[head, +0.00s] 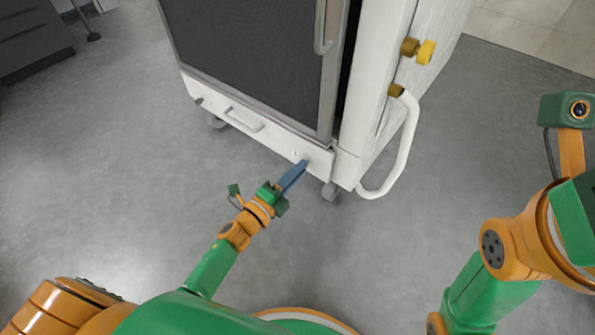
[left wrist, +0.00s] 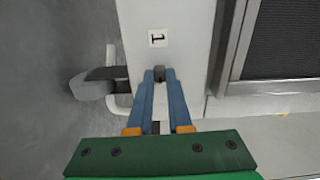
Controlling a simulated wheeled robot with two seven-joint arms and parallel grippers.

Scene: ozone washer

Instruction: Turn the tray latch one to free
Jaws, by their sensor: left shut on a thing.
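The white washer cabinet (head: 355,100) stands ahead, with a low white tray front (head: 270,138) along its bottom. A label marked 1 (left wrist: 158,38) is on the white panel in the left wrist view. My left gripper (head: 302,166) is at the right end of the tray front. In the left wrist view its blue fingers (left wrist: 159,80) are closed on a small grey latch (left wrist: 159,73) beside the label. The fingers hide most of the latch, so its exact angle is hard to tell. My right arm shows at the right of the head view, but its fingers do not.
The tray front has a bar handle (head: 244,119). A dark mesh door (head: 250,55) is above it. A white curved pipe (head: 402,150) and yellow knobs (head: 425,52) stick out on the cabinet's right side. A caster (head: 331,191) is below. The grey floor in front is clear.

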